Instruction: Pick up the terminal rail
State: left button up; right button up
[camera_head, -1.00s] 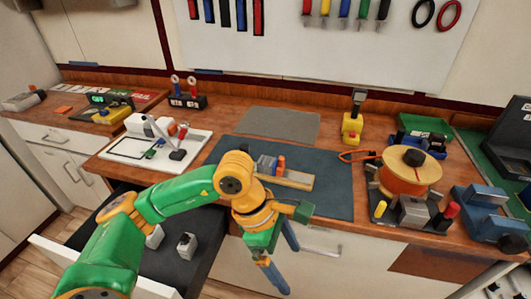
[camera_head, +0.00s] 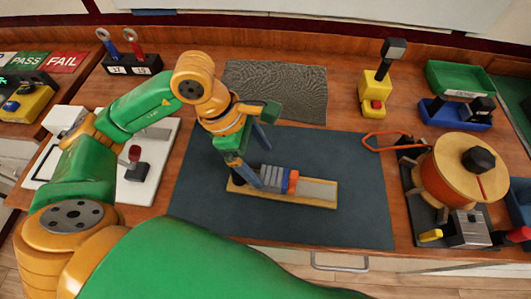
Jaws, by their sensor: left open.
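The terminal rail (camera_head: 316,192) lies on the dark mat (camera_head: 350,165). It is a light wooden strip with several grey blocks and an orange end piece, its right part bare. My left gripper (camera_head: 262,167) reaches in from the left above the rail's left end, its blue fingers pointing down and spread apart. One finger overlaps the left side of the grey blocks in the picture; I cannot tell whether it touches them. Nothing shows between the fingers. My right gripper is not in view.
A textured grey pad (camera_head: 275,90) lies behind the mat. An orange spool (camera_head: 460,172) and a yellow device (camera_head: 374,92) stand to the right, with green (camera_head: 460,78) and blue (camera_head: 455,113) bins behind. A white board (camera_head: 140,180) lies left. The mat's right side is free.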

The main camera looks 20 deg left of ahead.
aim_at(274, 178)
pick_arm(q)
jog(key=shift+w+f, duration=0.1)
jog(key=shift+f, duration=0.2)
jog(key=d+f+p, duration=0.1)
jog(key=d+f, duration=0.1)
jog(key=f, duration=0.1)
jog(key=d+f+p, duration=0.1)
jog(key=shift+s+d+f+p, duration=0.3)
jog(key=shift+s+d+f, duration=0.05)
jog(key=shift+s+d, duration=0.05)
jog(key=shift+w+d+f, duration=0.1)
jog(key=shift+w+f, duration=0.05)
jog(key=shift+f, duration=0.15)
jog(key=shift+w+f, duration=0.15)
jog(key=c, duration=1)
grip_shut()
